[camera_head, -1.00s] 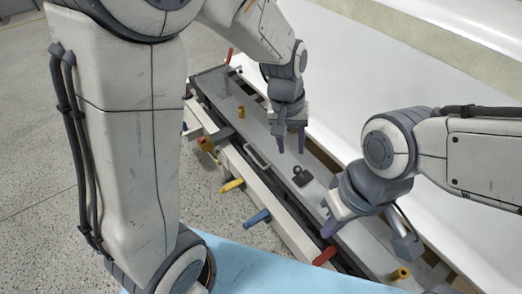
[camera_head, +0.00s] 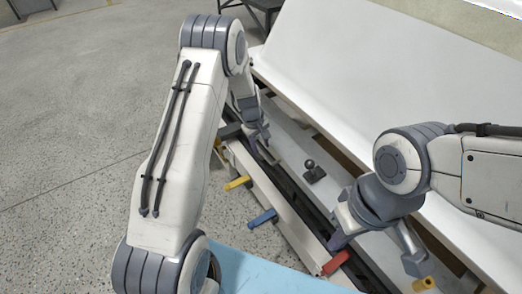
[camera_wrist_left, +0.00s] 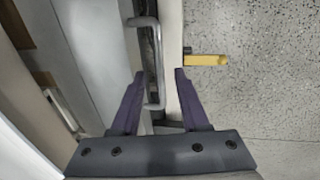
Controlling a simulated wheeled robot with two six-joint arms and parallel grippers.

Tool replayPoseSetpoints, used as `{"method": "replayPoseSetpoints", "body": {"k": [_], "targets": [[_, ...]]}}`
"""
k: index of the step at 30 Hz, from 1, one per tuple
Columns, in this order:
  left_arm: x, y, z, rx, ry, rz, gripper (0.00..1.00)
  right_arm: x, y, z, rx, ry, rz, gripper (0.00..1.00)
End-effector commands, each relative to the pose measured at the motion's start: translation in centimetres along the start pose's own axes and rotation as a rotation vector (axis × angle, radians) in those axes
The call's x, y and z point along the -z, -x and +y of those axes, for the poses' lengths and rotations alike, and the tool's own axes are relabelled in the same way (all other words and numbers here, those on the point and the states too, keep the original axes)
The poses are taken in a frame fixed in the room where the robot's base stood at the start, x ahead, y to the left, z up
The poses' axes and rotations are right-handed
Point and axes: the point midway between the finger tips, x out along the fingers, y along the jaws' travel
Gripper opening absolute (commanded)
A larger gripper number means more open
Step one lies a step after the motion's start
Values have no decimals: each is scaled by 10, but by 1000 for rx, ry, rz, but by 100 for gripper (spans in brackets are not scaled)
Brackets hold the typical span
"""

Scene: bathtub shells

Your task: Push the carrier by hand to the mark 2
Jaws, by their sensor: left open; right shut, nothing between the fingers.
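A grey U-shaped handle (camera_wrist_left: 155,65) beside the rail shows in the left wrist view, between the fingers of my left gripper (camera_wrist_left: 153,72). The fingers are open on either side of it; I cannot tell whether they touch it. The handle seems to belong to the carrier, whose body I cannot make out clearly. In the head view my left gripper (camera_head: 257,140) is low over the rail, partly hidden by my forearm. Yellow (camera_head: 238,183), blue (camera_head: 262,218) and red (camera_head: 335,263) tabs stick out along the rail. No number is readable. My right gripper (camera_head: 338,240) is shut and empty near the red tab.
A black knob on a small base (camera_head: 313,171) stands on the grey bench top right of the rail. A large white shell (camera_head: 370,80) rises behind. A yellow peg (camera_head: 423,285) is at the lower right. Speckled floor (camera_head: 80,130) lies open at the left.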

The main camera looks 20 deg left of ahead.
Motion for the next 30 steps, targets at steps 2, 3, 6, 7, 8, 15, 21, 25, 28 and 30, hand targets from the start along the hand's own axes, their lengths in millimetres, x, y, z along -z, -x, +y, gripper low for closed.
{"method": "replayPoseSetpoints", "body": {"k": [2, 3, 6, 7, 8, 15, 21, 25, 28, 30], "targets": [[0, -12, 0, 1, -1, 0, 45, 0, -2, 0, 0, 0, 0, 0], [0, -16, 0, 1, -2, -1, 45, 0, -3, 0, 0, 0, 0, 0], [0, -23, 0, 0, -2, 0, 45, 0, -3, 0, 0, 0, 0, 0], [0, -24, 0, 0, -2, 0, 45, 0, -4, 0, 0, 0, 0, 0], [0, -25, 0, 0, -2, 0, 45, 0, -4, 0, 0, 0, 0, 0], [0, -26, 0, 0, -2, 0, 45, 0, -3, 0, 0, 0, 0, 0], [0, -26, 0, 0, -2, 0, 0, 0, -3, 0, 0, 0, 0, 0], [0, -26, 0, 0, -2, 0, 0, 0, -3, 0, 0, 0, 0, 0], [0, -25, 0, -1, -2, 1, 0, 0, -3, 0, 0, 0, 0, 0], [0, -25, 0, -1, -2, 1, 0, 0, -3, 0, 0, 0, 0, 0]]}}
